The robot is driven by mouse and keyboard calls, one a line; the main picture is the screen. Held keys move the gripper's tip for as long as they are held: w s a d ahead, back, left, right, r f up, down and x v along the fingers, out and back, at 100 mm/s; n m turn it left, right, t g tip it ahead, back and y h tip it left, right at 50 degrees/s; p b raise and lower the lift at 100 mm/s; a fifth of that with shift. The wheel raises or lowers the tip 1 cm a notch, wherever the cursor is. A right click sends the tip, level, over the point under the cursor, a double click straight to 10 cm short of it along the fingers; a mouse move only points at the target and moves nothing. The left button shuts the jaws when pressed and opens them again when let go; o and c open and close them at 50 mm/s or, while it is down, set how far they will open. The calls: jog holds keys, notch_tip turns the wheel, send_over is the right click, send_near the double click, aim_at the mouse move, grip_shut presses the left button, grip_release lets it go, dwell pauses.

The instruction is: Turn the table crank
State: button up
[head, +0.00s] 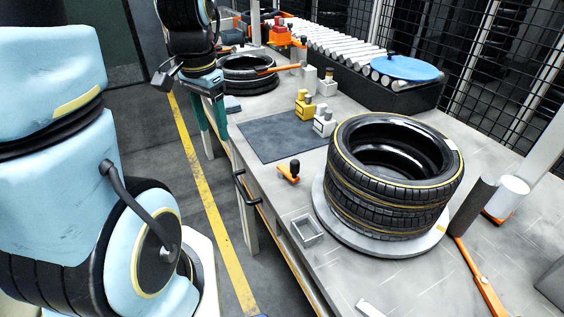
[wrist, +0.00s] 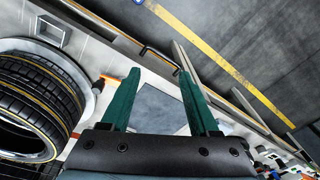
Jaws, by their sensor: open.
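A small orange crank with a black knob (head: 290,172) sits near the table's front edge, left of the tyre stack. In the wrist view, a small orange part (wrist: 108,78) shows beside the left finger; it may be the same crank, partly hidden. My gripper (head: 214,140) hangs at the far-left edge of the table, its teal fingers pointing down, apart from the crank. In the wrist view my gripper (wrist: 159,74) is open, with nothing held between the fingers.
Stacked tyres (head: 390,180) stand on a round grey plate (head: 400,246). A dark mat (head: 270,136), yellow block (head: 305,104) and small open box (head: 307,231) lie on the table (head: 350,270). A black handle (head: 245,187) is on its front edge. An orange lever (head: 482,280) lies at right.

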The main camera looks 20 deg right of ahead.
jog(key=d+f+m+b, duration=0.2)
jog(key=d+m+b, duration=0.1)
jog(key=d+m, duration=0.65)
jog(key=m+g+b, duration=0.1)
jog(key=m+b, duration=0.2)
jog(key=m, duration=0.6)
send_over(295, 162)
jog(key=shift+w, duration=0.1)
jog(key=shift+m, duration=0.25)
notch_tip(295, 162, down, 11)
jog(key=shift+r+p, duration=0.15)
jog(key=shift+p, duration=0.35)
grip_shut()
